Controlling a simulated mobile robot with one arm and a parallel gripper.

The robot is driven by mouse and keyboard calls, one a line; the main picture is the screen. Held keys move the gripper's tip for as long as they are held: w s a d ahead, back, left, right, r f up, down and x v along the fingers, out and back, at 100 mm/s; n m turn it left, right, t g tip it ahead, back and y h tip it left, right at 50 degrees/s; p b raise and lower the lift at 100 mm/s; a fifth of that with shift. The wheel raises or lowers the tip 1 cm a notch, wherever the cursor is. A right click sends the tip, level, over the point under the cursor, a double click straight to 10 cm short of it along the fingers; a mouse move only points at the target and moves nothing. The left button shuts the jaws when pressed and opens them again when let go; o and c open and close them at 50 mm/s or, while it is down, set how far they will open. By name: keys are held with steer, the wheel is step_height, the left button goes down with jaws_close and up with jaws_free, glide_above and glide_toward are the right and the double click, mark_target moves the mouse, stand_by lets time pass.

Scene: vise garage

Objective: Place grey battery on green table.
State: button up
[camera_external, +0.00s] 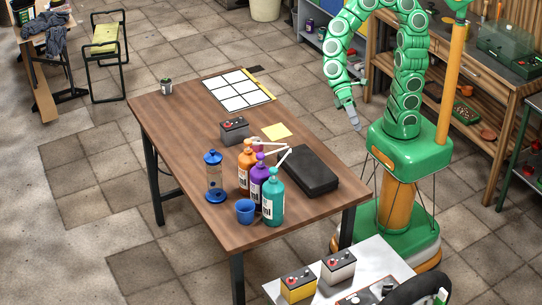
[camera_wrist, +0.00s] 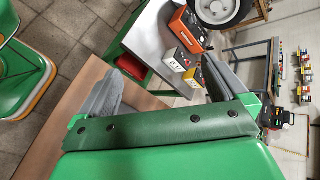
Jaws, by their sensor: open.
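A light grey battery (camera_external: 338,265) with a dark top and red cap stands on a white-topped table (camera_external: 281,293) at the bottom of the external view. A yellow battery (camera_external: 298,284) stands beside it. A darker grey battery (camera_external: 234,130) stands on the brown wooden table (camera_external: 185,140). In the wrist view, the white-topped table (camera_wrist: 150,40) has a green frame; the light grey battery (camera_wrist: 178,60) and yellow battery (camera_wrist: 193,77) are on it. My gripper (camera_external: 352,116) is open and empty beyond the wooden table's right edge; its spread fingers show in the wrist view (camera_wrist: 163,88).
Several pump bottles (camera_external: 271,197), a blue cup (camera_external: 245,211) and a black case (camera_external: 301,172) crowd the wooden table's near half. A white grid sheet (camera_external: 239,89) lies at its far end. A green-framed stand (camera_external: 530,170) is at the right edge. Open tiled floor lies left.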

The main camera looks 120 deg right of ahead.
steer(key=w+d+m+t+y, duration=0.2)
steer(key=w+d+m+t, duration=0.15)
steer(key=w, duration=0.45)
steer(key=m+t+h, duration=0.8)
steer(key=m+t, duration=0.2)
steer(key=m, duration=0.9)
glide_above(242, 120)
steer(key=s+a, duration=0.2)
steer(key=a, duration=0.9)
step_height(242, 120, down, 10)
steer(key=s+d+f+m+h, duration=0.1)
steer(key=d+f+m, duration=0.1)
steer(key=d+f, duration=0.1)
steer(key=s+d+f+m+h, duration=0.1)
steer(key=d+f+m+h, duration=0.1)
steer(key=d, duration=0.3)
steer(key=s+d+f+m+h, duration=0.1)
steer(key=d+f+m, duration=0.1)
steer(key=d+f, duration=0.1)
steer(key=shift+s+d+f+m+h, duration=0.15)
steer(key=shift+s+d+f+h, duration=0.05)
steer(key=shift+f, duration=0.2)
steer(key=shift+s+d+f+m+h, duration=0.1)
steer(key=shift+s+d+f+h, duration=0.1)
steer(key=shift+f, duration=0.15)
steer(key=shift+x, duration=3.95)
jaws_close()
